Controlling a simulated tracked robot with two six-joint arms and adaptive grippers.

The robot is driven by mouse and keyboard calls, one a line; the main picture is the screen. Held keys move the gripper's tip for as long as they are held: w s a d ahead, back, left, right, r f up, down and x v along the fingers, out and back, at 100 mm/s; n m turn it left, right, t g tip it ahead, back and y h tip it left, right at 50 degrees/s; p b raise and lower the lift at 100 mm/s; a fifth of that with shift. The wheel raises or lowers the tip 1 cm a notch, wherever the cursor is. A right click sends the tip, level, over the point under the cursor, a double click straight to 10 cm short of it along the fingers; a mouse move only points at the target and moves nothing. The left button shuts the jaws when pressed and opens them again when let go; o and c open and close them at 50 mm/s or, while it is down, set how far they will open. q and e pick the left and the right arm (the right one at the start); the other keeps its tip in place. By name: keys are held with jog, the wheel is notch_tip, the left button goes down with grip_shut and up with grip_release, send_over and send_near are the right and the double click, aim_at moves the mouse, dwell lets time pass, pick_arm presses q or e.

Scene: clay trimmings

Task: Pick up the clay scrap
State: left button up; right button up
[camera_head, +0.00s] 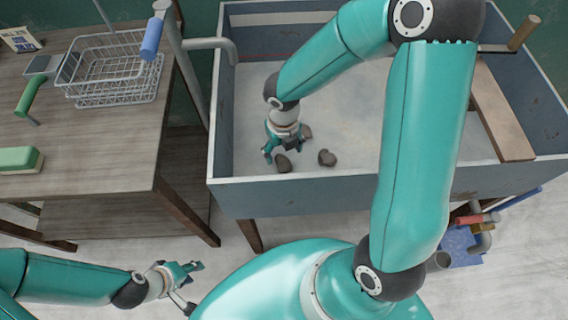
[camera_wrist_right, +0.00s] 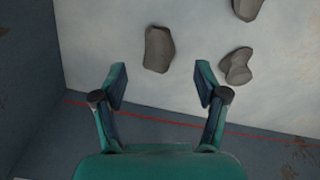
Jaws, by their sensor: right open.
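Three grey-brown clay scraps lie on the pale floor of a blue-grey trough. In the head view one scrap (camera_head: 284,163) is close by my right gripper (camera_head: 283,147), another (camera_head: 327,158) lies to its right, and a third (camera_head: 306,131) is partly hidden behind the gripper. In the right wrist view my right gripper (camera_wrist_right: 161,82) is open and empty. One scrap (camera_wrist_right: 158,49) shows beyond the gap between its fingertips; the others (camera_wrist_right: 236,66) (camera_wrist_right: 247,9) lie to the right. My left gripper (camera_head: 189,286) is open and empty, outside the trough at lower left.
The trough (camera_head: 390,202) has raised walls around the scraps, and a wooden board (camera_head: 500,112) lies across its right side. A wooden table (camera_head: 100,150) at left holds a wire basket (camera_head: 112,68) and a green-topped block (camera_head: 18,159).

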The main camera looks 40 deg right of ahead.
aim_at(282, 160)
jog(key=f, duration=0.2)
jog(key=f+b, duration=0.1)
jog(key=f, duration=0.2)
jog(key=shift+w+f+b, duration=0.3)
jog(key=shift+b, duration=0.1)
jog(key=c, duration=1.2)
jog(key=shift+c, duration=0.3)
jog(key=shift+r, duration=0.2)
